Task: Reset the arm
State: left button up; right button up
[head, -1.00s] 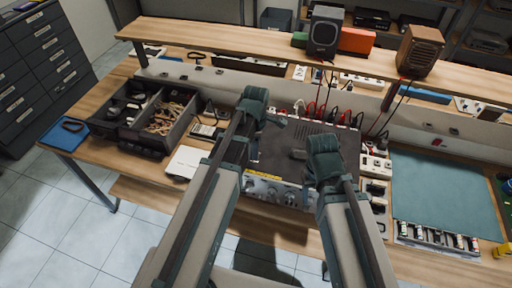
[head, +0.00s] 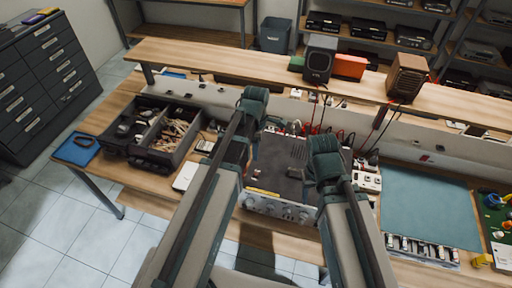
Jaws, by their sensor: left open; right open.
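My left gripper (head: 253,104) is raised over the bench, left of the amplifier's top in the picture. My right gripper (head: 325,160) is over the right part of the amplifier. Both arms reach forward from the bottom of the head view, and I see nothing held in either gripper. The dark hifi amplifier (head: 279,165) sits on the wooden bench between and below my arms, with its silver knobbed front facing me. My arms hide parts of its sides. Red and black leads run up behind it.
A divided parts tray (head: 171,163) stands at left beside a blue mat. A teal mat (head: 431,208) with a row of small bottles in front lies at right. The raised shelf (head: 222,63) holds two speakers. Floor is free at front left.

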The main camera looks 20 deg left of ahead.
pick_arm(q)
jog(key=shift+f, duration=0.15)
jog(key=s+d+f+m+b, duration=0.2)
jog(key=m, duration=0.1)
jog(key=s+d+f+m+b, duration=0.2)
jog(key=f+m+b, duration=0.1)
jog(key=m, duration=0.1)
jog(key=s+d+f+m+b, duration=0.2)
jog(key=s+m, duration=0.1)
jog(key=m, duration=0.1)
jog(key=shift+s+f+y+b, duration=0.1)
jog(key=shift+f+y+b, duration=0.15)
jog(key=shift+y+b, duration=0.1)
jog(key=s+d+f+m+b, duration=0.4)
jog(key=s+f+m+b, duration=0.1)
jog(key=m, duration=0.7)
jog(key=shift+s+f+m, duration=0.2)
jog(key=shift+s+m, duration=0.1)
jog(key=shift+s, duration=0.6)
jog(key=shift+y, duration=0.25)
